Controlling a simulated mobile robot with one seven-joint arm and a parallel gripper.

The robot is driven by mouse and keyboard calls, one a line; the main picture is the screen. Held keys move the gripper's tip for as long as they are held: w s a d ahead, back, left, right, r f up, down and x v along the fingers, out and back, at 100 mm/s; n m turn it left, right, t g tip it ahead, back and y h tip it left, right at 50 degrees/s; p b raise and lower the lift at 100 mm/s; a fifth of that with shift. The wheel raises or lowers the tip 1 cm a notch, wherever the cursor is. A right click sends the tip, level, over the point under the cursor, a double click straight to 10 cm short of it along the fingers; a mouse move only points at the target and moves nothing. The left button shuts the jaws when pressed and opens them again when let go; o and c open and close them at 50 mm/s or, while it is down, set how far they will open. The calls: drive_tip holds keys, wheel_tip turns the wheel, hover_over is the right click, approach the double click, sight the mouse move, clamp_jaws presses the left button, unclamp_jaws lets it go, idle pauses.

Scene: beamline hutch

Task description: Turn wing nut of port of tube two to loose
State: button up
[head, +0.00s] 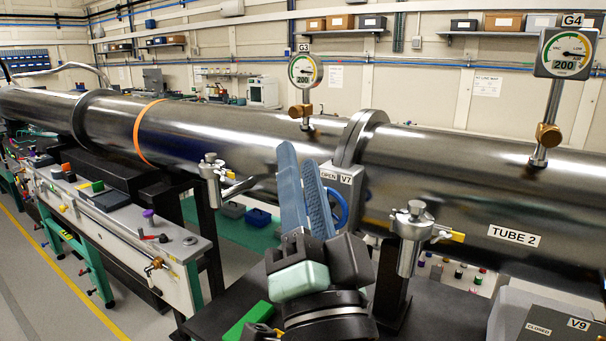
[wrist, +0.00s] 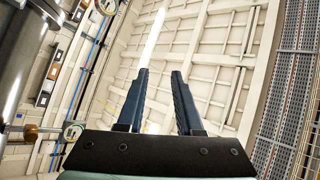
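Tube two (head: 470,190) is the large steel pipe at the right, with a "TUBE 2" label (head: 513,236). A metal port (head: 411,250) with a yellow-tipped side handle (head: 452,236) stands in front of its left part. A small silver wing nut (head: 415,208) sits on top of that port; its turn position is too small to tell. My gripper (head: 299,157) points upward, left of the port and apart from it. In the wrist view, my gripper (wrist: 160,72) has its two blue fingers spread with nothing between them.
A similar port (head: 212,170) stands by the pipe further left. Valve V7 (head: 345,188), tagged OPEN, and its blue handwheel (head: 338,207) are close behind my fingers. Box V9 (head: 550,325), tagged CLOSED, is at lower right. Gauges G3 (head: 305,70) and G4 (head: 567,52) rise above the pipe.

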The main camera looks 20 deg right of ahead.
drive_tip(key=shift+d, duration=0.1)
idle(0.3)
drive_tip(key=m+g+h+p, duration=0.5)
drive_tip(key=m+g+p, duration=0.2)
drive_tip(key=g+p, duration=0.4)
approach(443, 240)
drive_tip(key=p+x, duration=0.3)
drive_tip(key=x, duration=0.5)
drive_tip(key=shift+w+d+f, duration=0.1)
drive_tip(key=shift+w, duration=0.05)
clamp_jaws()
